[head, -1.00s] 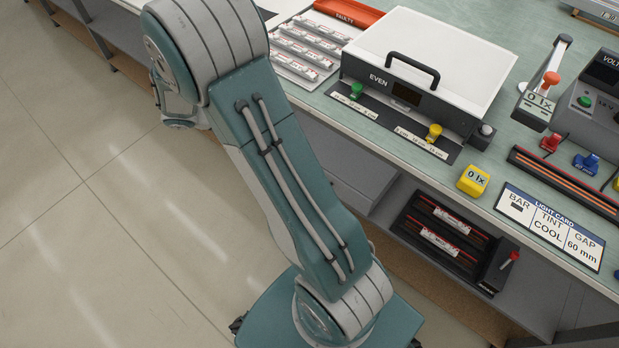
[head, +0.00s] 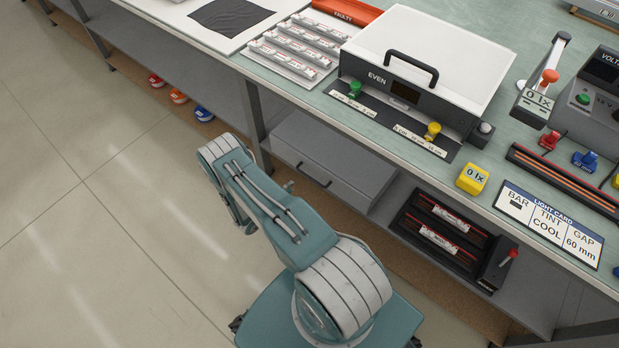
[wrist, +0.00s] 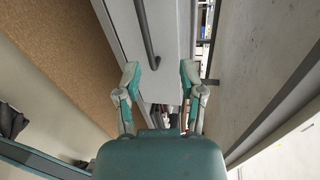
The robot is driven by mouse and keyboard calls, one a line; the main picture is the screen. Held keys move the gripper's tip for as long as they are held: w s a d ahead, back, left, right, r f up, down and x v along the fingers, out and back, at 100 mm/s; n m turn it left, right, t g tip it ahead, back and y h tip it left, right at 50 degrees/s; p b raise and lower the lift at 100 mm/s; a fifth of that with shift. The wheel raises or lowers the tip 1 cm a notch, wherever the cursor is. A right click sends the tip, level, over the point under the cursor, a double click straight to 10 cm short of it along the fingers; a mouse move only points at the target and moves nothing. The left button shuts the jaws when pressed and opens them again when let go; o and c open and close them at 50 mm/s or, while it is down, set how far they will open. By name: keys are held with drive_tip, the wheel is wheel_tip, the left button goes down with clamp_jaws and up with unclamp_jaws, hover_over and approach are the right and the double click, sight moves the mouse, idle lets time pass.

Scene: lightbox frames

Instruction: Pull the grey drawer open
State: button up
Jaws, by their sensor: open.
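The grey drawer (head: 345,197) is in a low grey cabinet under the bench, left of centre in the head view. Its front looks flush with the cabinet. A dark bar handle (head: 314,175) runs across the front. In the wrist view, the pale drawer front (wrist: 172,40) fills the upper middle, with the handle (wrist: 147,38) running down it. My gripper (wrist: 160,75) is open and empty. The handle's lower end shows between the fingertips, nearer the left one; I cannot tell if they touch. In the head view my arm mostly hides the gripper.
The bench top (head: 300,100) overhangs the cabinet and carries a white lightbox (head: 430,50). A black rack (head: 440,235) stands on the lower shelf to the right. A bench leg (head: 252,120) is left of the cabinet. The floor (head: 110,230) at left is clear.

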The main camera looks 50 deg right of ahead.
sight(310, 177)
drive_tip(key=shift+n+t, duration=0.3)
drive_tip(key=shift+n, duration=0.4)
drive_tip(key=d+f, duration=0.1)
drive_tip(key=d, duration=0.2)
drive_tip(key=d+f, duration=0.2)
drive_tip(key=d, duration=0.2)
drive_tip(key=d+f, duration=0.1)
drive_tip(key=d, duration=0.2)
drive_tip(key=shift+s+d+f, duration=0.2)
drive_tip(key=shift+d+f, duration=0.05)
drive_tip(key=shift+f, duration=0.1)
clamp_jaws()
